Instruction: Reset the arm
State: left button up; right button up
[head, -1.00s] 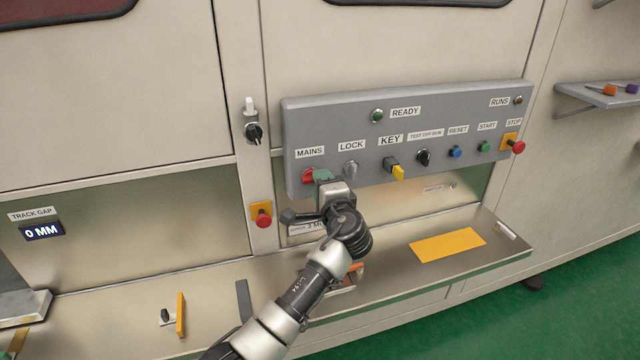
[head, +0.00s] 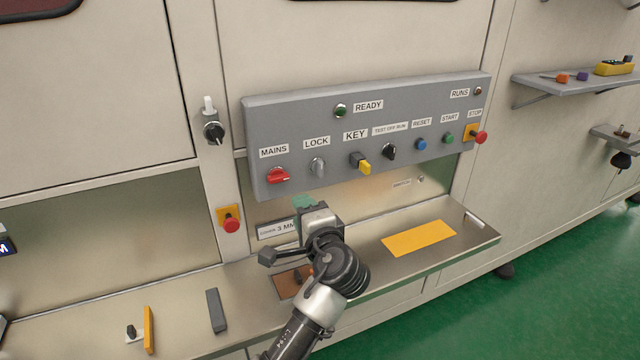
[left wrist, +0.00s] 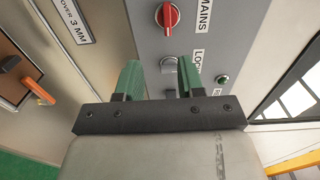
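My left arm comes in from the bottom of the head view. Its gripper (head: 304,202) is just below the grey control panel (head: 352,128), apart from the red MAINS switch (head: 278,175). In the left wrist view its two green fingers (left wrist: 160,80) stand apart with nothing held between them. That view also shows the red MAINS switch (left wrist: 167,15) and the LOCK knob (left wrist: 168,64) beyond the fingers. My right gripper is in neither view.
A steel ledge (head: 375,262) runs below the panel and bears a yellow sheet (head: 419,238), a grey block (head: 216,311) and a yellow plate (head: 149,330). A red stop button (head: 231,224) is on the post at left. Shelves (head: 570,88) hang at right.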

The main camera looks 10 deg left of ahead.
pick_arm(q)
jog(key=s+a+f+n+g+h, duration=0.2)
jog(key=s+a+f+g, duration=0.1)
jog(key=s+f, duration=0.4)
jog(key=s+a+f+n+g+h, duration=0.25)
jog(key=s+f, duration=0.35)
jog(key=f, duration=0.3)
jog(key=s+a+f+n+g+h, duration=0.1)
jog(key=s+f+n+g+h, duration=0.15)
jog(key=s, duration=0.85)
jog(key=s+a+f+n+g+h, duration=0.1)
jog(key=s+f+n+g+h, duration=0.15)
jog(key=s, duration=0.85)
notch_tip(320, 180, down, 27)
jog(key=s+g, duration=0.1)
jog(key=g, duration=0.1)
jog(key=s+a+f+g, duration=0.1)
jog(key=s+a+f, duration=0.2)
jog(key=s+f, duration=1.2)
jog(key=shift+s+f+m, duration=0.35)
jog(key=shift+s, duration=0.3)
